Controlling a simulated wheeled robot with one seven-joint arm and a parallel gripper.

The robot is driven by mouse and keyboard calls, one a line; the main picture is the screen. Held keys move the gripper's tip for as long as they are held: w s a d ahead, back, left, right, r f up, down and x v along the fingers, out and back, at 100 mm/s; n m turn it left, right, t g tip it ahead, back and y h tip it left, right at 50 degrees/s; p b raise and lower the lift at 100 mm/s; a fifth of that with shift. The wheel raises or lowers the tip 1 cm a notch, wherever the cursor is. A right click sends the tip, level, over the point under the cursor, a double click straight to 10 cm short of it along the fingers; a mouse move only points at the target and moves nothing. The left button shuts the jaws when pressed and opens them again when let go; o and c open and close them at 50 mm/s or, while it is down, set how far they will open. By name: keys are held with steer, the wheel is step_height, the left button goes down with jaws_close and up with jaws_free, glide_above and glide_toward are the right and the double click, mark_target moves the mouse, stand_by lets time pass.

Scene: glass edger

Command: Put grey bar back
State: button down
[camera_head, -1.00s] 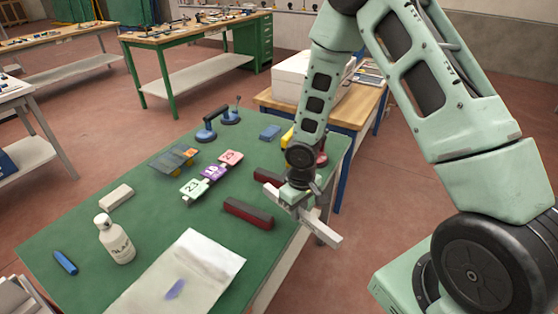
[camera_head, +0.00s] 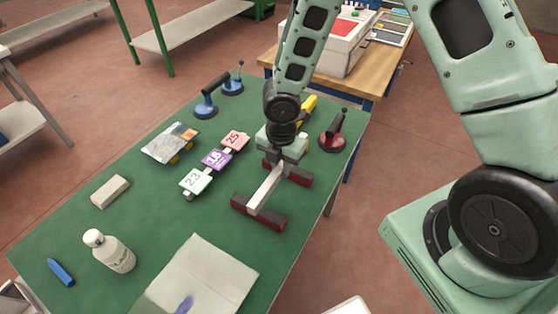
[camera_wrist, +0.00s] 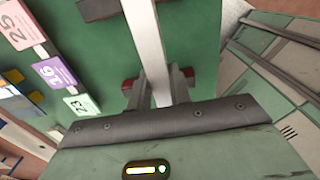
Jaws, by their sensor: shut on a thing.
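My gripper (camera_head: 283,157) is shut on the grey bar (camera_head: 266,189), a long pale square-edged bar. In the head view the bar runs from under the gripper toward the lower left, over two dark red blocks. Its near end is at the front block (camera_head: 266,218); the gripper end is over the rear block (camera_head: 299,176). I cannot tell whether the bar touches the blocks. In the wrist view the bar (camera_wrist: 146,38) runs up from between the fingers (camera_wrist: 159,88), with a red block (camera_wrist: 129,85) partly hidden behind them.
Numbered tags (camera_head: 217,159) lie left of the bar. A white bottle (camera_head: 109,251) and paper sheet (camera_head: 212,278) are nearer. Green tabletop (camera_head: 150,215) is clear between them.

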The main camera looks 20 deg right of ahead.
mark_target(281, 166)
stand_by(0.3)
steer(key=shift+f+b, duration=2.5)
steer(key=shift+f, duration=0.65)
steer(key=shift+f+b, duration=0.4)
steer(key=shift+f, duration=0.1)
steer(key=c, duration=1.2)
jaws_free()
steer(key=shift+r, duration=0.15)
step_height(281, 166, up, 17)
steer(key=p, duration=0.2)
steer(key=shift+r+p, duration=0.15)
steer(key=shift+p, duration=0.25)
